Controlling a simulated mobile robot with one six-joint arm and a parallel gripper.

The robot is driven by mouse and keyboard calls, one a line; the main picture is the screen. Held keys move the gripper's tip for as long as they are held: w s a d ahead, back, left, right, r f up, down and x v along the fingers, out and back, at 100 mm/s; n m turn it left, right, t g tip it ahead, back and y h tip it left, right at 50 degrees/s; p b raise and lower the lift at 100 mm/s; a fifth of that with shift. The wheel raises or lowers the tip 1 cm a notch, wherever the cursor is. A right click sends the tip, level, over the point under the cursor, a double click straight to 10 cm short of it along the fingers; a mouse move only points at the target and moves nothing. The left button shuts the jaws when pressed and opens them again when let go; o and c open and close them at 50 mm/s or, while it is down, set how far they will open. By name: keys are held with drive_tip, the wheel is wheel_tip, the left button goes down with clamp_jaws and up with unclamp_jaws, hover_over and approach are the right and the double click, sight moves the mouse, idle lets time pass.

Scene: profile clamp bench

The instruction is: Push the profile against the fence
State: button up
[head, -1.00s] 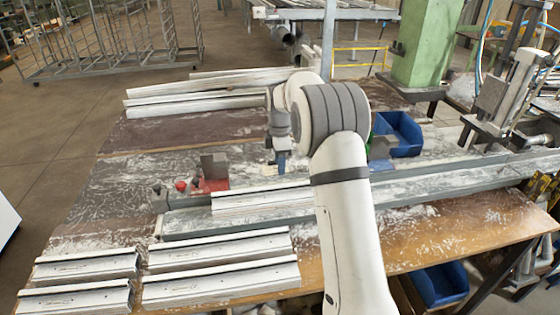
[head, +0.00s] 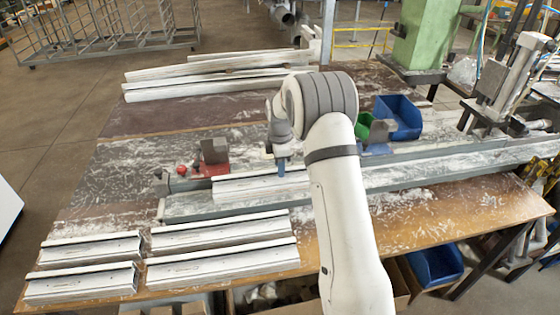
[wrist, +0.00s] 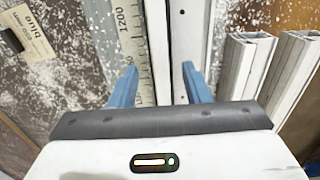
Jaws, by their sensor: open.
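The profile (head: 245,188) is a white length lying on the long grey bed of the clamp bench (head: 190,213), right of a red clamp block. My gripper (head: 281,170) is low at the profile's right part, with blue fingers pointing down. In the wrist view my gripper (wrist: 161,86) is open, its fingers spread on either side of the white strip of the profile (wrist: 157,45). A metal scale marked 1200 (wrist: 132,40) runs along the left side there. My arm hides the profile's right end. I cannot tell whether the profile touches the fence.
Several cut profiles (head: 220,262) lie at the table's front left; some show in the wrist view (wrist: 248,62). Long stock (head: 210,85) lies at the back. A red clamp block (head: 213,158) stands left of the profile. Blue (head: 400,117) and green bins stand behind my arm.

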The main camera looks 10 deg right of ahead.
drive_tip(key=shift+c, duration=0.5)
clamp_jaws()
drive_tip(key=shift+o, duration=0.4)
unclamp_jaws()
